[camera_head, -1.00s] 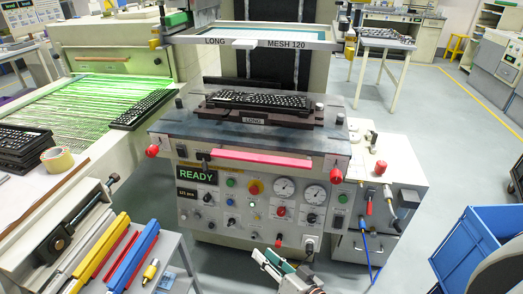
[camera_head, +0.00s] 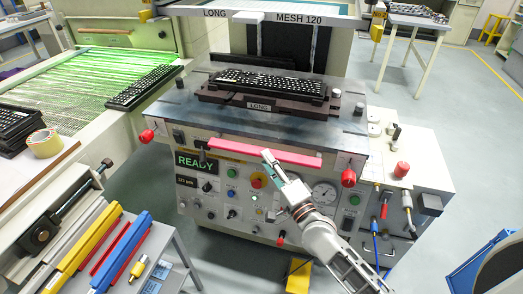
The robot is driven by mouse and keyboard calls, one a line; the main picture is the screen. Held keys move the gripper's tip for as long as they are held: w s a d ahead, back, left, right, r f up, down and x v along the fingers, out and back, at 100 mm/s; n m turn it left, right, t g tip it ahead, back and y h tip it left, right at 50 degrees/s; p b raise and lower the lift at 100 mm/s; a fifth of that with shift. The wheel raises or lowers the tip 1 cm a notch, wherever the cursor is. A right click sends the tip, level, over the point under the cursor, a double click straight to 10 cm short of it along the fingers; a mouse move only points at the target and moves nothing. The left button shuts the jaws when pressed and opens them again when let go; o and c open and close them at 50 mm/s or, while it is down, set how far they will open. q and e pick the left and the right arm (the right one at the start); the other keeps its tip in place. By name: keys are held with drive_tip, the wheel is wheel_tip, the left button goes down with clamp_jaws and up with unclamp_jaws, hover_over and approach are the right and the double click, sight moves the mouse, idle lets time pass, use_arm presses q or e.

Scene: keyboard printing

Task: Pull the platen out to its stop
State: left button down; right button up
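The platen (camera_head: 190,104) is a dark, flat metal plate on top of the print machine. A black keyboard (camera_head: 272,82) sits on it in a brown fixture marked LONG (camera_head: 226,98). A long pinkish-red handle bar (camera_head: 232,149) runs along the front, below the platen's edge. My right gripper (camera_head: 269,159) is raised in front of the machine, its fingertips overlapping the lower edge of the bar near the middle. I cannot tell whether they touch or enclose it, or how far they are apart. My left gripper is out of view.
A screen frame marked MESH 120 (camera_head: 297,18) hangs above and behind the platen. Red knobs (camera_head: 147,136) flank the front, above a control panel showing READY (camera_head: 196,161). Squeegees (camera_head: 88,238) lie on a cart at lower left. A blue bin (camera_head: 487,262) stands at lower right.

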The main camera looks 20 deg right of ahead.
sight(261, 149)
drive_tip(key=x, duration=0.5)
drive_tip(key=shift+f, duration=0.1)
clamp_jaws()
